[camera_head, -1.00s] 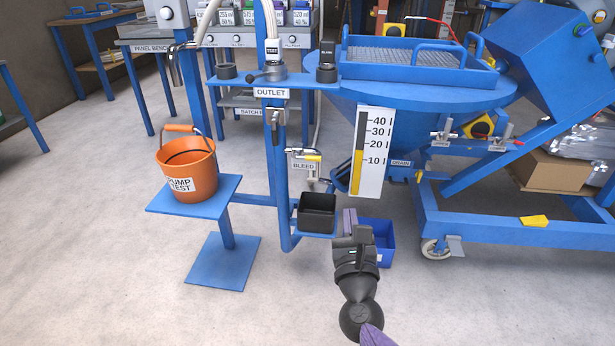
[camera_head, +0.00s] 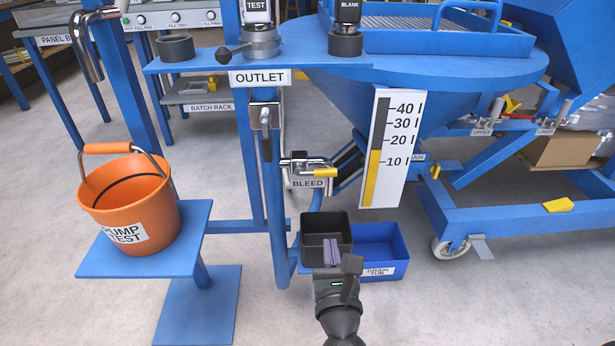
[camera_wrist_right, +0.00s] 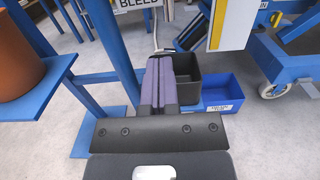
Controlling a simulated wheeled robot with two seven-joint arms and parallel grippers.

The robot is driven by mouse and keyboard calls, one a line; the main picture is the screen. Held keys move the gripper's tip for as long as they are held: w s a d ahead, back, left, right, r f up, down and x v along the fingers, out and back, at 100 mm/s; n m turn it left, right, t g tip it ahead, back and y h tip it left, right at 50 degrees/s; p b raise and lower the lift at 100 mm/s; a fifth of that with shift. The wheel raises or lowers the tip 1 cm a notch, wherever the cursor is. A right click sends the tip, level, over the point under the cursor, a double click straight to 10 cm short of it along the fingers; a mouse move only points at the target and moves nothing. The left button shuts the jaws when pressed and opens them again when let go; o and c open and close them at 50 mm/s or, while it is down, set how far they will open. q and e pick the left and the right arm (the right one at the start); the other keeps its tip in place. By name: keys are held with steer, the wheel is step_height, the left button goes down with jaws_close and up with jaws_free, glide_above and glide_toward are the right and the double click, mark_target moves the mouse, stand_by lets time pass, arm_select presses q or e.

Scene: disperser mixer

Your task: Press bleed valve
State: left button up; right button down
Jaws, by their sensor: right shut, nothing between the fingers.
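The bleed valve (camera_head: 308,165) is a metal fitting with a yellow-tipped lever, mounted on the blue post above a BLEED label (camera_head: 307,184). The label also shows at the top of the right wrist view (camera_wrist_right: 137,5), where the lever itself is out of frame. My right gripper (camera_head: 332,246) is shut and empty, its purple fingers together. In the head view it is below the valve and slightly right, in front of the black bin; it appears apart from the valve. The closed fingers also show in the right wrist view (camera_wrist_right: 172,60). My left gripper is not in view.
A black bin (camera_head: 305,222) sits under the valve, beside a blue drain tub (camera_head: 385,268). An orange PUMP TEST bucket (camera_head: 150,220) stands on a blue platform (camera_head: 115,262) at left. A level gauge (camera_head: 388,150) hangs right of the valve. Floor in front is clear.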

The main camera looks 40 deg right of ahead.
mark_target(318, 173)
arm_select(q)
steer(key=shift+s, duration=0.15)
arm_select(e)
steer(key=shift+s, duration=0.15)
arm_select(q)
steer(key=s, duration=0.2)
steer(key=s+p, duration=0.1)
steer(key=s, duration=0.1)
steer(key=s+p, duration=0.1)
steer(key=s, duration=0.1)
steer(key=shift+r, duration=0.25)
arm_select(e)
steer(key=w+d+r, duration=0.1)
steer(key=w+d, duration=0.1)
steer(key=w, duration=0.1)
steer(key=w+d+r, duration=0.1)
steer(key=w+r, duration=0.1)
steer(key=w, duration=0.1)
steer(key=w+d+r, duration=0.1)
steer(key=w+d, duration=0.1)
steer(key=w, duration=0.1)
steer(key=shift+d+r, duration=0.25)
steer(key=shift+d, duration=0.05)
